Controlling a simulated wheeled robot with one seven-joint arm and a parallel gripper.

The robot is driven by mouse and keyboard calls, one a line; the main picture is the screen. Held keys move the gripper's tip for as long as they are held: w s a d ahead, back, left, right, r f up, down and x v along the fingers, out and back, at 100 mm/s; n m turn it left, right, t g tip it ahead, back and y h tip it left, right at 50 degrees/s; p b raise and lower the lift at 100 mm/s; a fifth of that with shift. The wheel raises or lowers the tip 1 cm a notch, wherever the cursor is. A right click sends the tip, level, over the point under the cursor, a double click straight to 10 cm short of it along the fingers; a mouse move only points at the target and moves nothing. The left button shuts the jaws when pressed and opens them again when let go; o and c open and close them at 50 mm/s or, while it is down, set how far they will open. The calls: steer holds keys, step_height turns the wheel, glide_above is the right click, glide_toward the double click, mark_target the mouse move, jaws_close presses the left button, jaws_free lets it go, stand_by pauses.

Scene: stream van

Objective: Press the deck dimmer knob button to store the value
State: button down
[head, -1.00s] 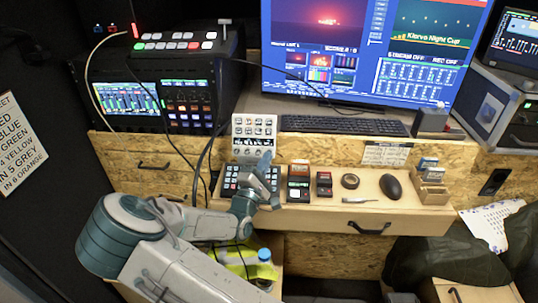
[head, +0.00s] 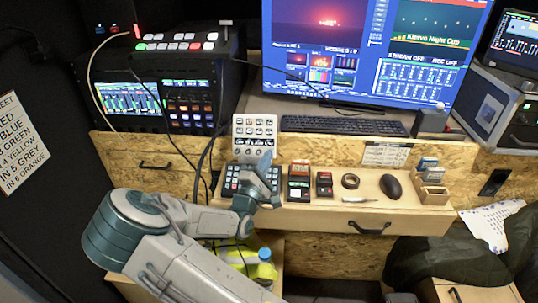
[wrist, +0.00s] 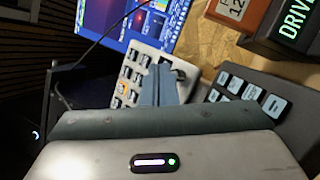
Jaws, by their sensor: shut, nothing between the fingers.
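A white deck panel (head: 241,128) with rows of dark keys stands upright against the wooden front, left of the keyboard. Small dark round shapes, likely its knobs, run along its lower edge; I cannot tell which is the dimmer. My gripper (head: 266,157) is shut and empty, its tips at the panel's lower right edge. In the wrist view the shut fingers (wrist: 160,78) cover part of the white panel (wrist: 148,52), with a dark knob-like piece (wrist: 180,73) just right of the tips. I cannot tell whether they touch it.
A black keypad (head: 231,181) lies on the drawer shelf (head: 330,215) partly behind my gripper. To its right are small boxes (head: 299,184), a tape roll (head: 350,181), and a mouse (head: 391,187). A keyboard (head: 343,125) and monitor (head: 360,55) stand behind.

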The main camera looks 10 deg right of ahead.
steer(key=shift+w+d+f, duration=0.2)
steer(key=shift+w+f, duration=0.05)
stand_by(1.1)
steer(key=shift+f, duration=0.1)
steer(key=shift+s+f, duration=0.2)
steer(key=shift+f, duration=0.1)
steer(key=shift+s+a+p, duration=0.15)
steer(key=shift+s+p, duration=0.05)
steer(key=shift+p, duration=0.15)
steer(key=shift+s+a, duration=0.1)
steer(key=s+r+p, duration=0.1)
steer(key=s+a+r+p, duration=0.1)
steer(key=s, duration=0.1)
steer(key=shift+s+a, duration=0.1)
steer(key=shift+s, duration=0.05)
steer(key=shift+r, duration=0.1)
stand_by(0.7)
